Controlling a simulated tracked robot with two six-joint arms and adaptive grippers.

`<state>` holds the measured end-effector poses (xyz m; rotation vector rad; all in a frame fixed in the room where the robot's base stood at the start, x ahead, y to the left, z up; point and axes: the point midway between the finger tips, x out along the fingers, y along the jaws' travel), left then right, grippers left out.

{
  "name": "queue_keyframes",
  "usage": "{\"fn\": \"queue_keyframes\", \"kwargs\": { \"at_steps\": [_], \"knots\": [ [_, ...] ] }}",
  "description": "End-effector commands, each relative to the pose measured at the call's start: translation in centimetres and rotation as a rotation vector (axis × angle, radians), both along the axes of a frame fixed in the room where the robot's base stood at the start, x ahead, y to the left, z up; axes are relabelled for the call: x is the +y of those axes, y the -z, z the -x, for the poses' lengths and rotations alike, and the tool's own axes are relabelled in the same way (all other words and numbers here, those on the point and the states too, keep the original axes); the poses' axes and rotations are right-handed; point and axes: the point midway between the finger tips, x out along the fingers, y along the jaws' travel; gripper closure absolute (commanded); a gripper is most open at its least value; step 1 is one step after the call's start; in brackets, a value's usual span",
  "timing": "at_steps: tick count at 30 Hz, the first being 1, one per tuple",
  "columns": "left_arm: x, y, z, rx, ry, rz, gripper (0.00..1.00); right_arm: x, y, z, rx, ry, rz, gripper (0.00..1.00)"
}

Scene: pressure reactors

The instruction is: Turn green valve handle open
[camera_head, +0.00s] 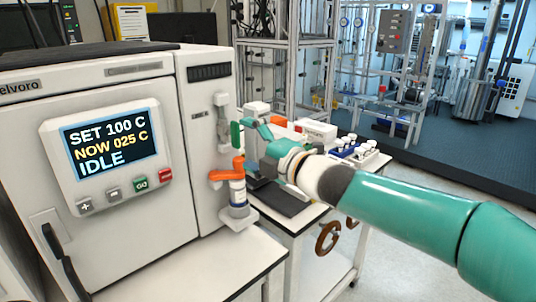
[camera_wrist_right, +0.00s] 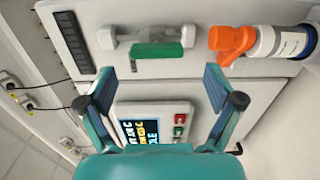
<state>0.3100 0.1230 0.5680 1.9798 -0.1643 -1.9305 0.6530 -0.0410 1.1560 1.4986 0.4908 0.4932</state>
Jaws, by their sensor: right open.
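The green valve handle (camera_head: 236,134) is a small bar on a grey valve fitting (camera_head: 222,115) on the white reactor's right front panel. In the head view it hangs upright. In the right wrist view, the green handle (camera_wrist_right: 156,50) lies across the picture beyond the fingertips. My right gripper (camera_head: 250,126) is just to the right of the handle. Its fingers (camera_wrist_right: 160,76) are spread wide in the wrist view, with nothing between them, and appear apart from the handle. My left gripper is not in view.
An orange handle (camera_head: 228,172) on a white-and-blue cylinder (camera_head: 238,197) sits just below the green handle. The reactor's display (camera_head: 112,144) reads SET 100 C, NOW 025 C, IDLE. A side table with bottles (camera_head: 358,150) stands behind my right arm.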

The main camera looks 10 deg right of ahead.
Motion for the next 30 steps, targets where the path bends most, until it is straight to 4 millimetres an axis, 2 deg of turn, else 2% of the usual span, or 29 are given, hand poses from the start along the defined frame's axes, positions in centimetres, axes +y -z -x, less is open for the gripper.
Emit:
{"fn": "queue_keyframes", "kwargs": {
  "at_steps": [6, 12, 25, 28, 30],
  "knots": [
    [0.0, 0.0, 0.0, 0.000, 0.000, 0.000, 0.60, -2.6, 0.1, 3.5, 0.001, 0.002, 0.000, 0.08],
    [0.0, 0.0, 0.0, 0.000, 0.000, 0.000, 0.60, -3.7, 0.2, 5.0, 0.002, 0.001, 0.001, 0.08],
    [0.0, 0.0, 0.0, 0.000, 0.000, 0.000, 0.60, -3.8, 0.5, 5.2, 0.013, 0.001, -0.004, 0.08],
    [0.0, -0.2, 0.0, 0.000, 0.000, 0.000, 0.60, -3.7, 1.8, 4.8, 0.060, 0.006, -0.028, 0.08],
    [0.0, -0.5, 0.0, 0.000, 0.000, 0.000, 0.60, -3.8, 3.5, 4.4, 0.121, 0.015, -0.063, 0.08]
  ]
}}
